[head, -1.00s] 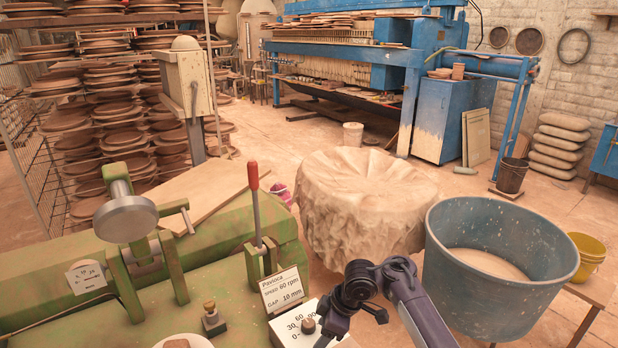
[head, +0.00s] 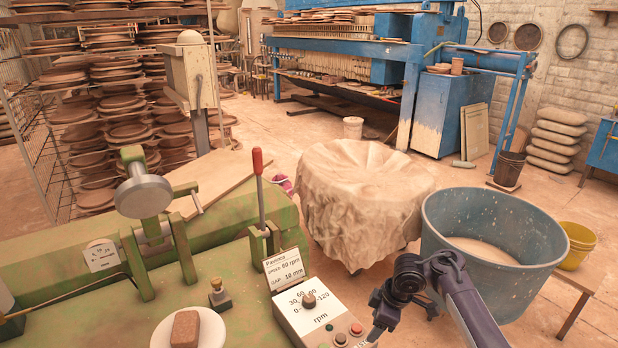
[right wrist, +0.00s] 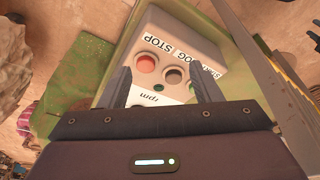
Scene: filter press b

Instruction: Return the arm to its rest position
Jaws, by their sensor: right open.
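My right gripper (head: 402,322) shows at the lower middle-right of the head view, on a dark arm from the bottom edge. It is open and appears empty. It is beside the control box (head: 318,312), a pale sloped panel with a speed knob (head: 309,299) and buttons. In the right wrist view the two fingers (right wrist: 161,82) stand apart, with the box's panel (right wrist: 190,50) and a red button (right wrist: 146,64) beyond them. I cannot tell the exact gap to the panel. My left gripper is not in view.
The green machine (head: 215,235) with a red-handled lever (head: 258,180) fills the lower left. A large blue tub (head: 490,290) stands right of my right arm. A cloth-draped round form (head: 365,200) is behind. Open floor lies further back.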

